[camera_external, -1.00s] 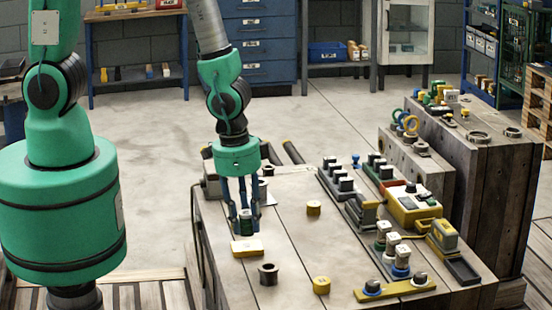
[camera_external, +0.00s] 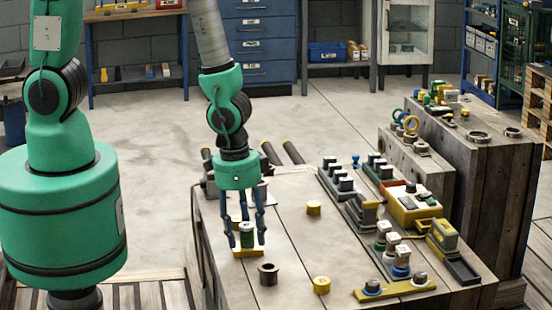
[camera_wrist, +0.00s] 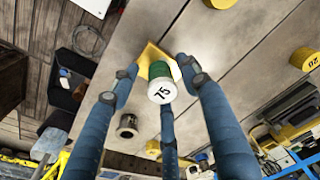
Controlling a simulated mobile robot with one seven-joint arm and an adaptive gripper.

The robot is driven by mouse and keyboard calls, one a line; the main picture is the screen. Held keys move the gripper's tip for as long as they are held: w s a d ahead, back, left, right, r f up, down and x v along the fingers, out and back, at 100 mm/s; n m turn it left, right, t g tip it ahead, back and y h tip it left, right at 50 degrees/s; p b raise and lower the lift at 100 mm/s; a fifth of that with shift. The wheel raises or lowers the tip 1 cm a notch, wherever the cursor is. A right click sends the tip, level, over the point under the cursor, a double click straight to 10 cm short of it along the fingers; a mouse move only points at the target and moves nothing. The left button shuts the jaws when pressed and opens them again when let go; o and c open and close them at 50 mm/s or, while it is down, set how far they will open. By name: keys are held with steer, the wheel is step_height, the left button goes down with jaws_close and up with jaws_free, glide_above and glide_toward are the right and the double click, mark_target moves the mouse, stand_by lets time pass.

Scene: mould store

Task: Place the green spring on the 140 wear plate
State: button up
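The green spring (camera_external: 247,237) is a short green cylinder with a white top marked 75. In the wrist view the spring (camera_wrist: 160,75) stands between my three blue fingers, over the yellow plate. The flat yellow plate (camera_external: 240,253), apparently the 140 wear plate, lies on the wooden bench; I cannot read its number. The spring appears to stand upright on it. My gripper (camera_external: 246,240) is low over the plate, its fingers spread around the spring with visible gaps. The plate also shows in the wrist view (camera_wrist: 146,58), partly hidden by the spring.
A dark hollow bushing (camera_external: 268,274) stands in front of the plate. Yellow cylinders (camera_external: 313,208) and (camera_external: 321,285) stand to its right. Racks of dark and white-topped parts (camera_external: 345,183) line the bench's right side. The bench middle is mostly clear.

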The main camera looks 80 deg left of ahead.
steer(key=shift+r, duration=0.1)
step_height(320, 180, up, 12)
steer(key=s+p, duration=0.1)
steer(key=p, duration=0.2)
stand_by(0.5)
steer(key=shift+s+a+r, duration=0.1)
stand_by(0.5)
step_height(320, 180, up, 12)
steer(key=t, duration=0.1)
glide_above(240, 226)
steer(key=w+a, duration=0.2)
steer(key=a, duration=0.2)
step_height(240, 226, up, 9)
steer(key=s+a+n+t, duration=0.1)
steer(key=a, duration=0.2)
steer(key=s+a+r+t, duration=0.1)
steer(key=s+a+r, duration=0.2)
steer(key=s+r, duration=0.3)
steer(key=s+a+r+n+t, duration=0.1)
steer(key=s+a+r, duration=0.2)
steer(key=r, duration=0.8)
steer(key=s, duration=0.2)
steer(key=shift+s, duration=0.4)
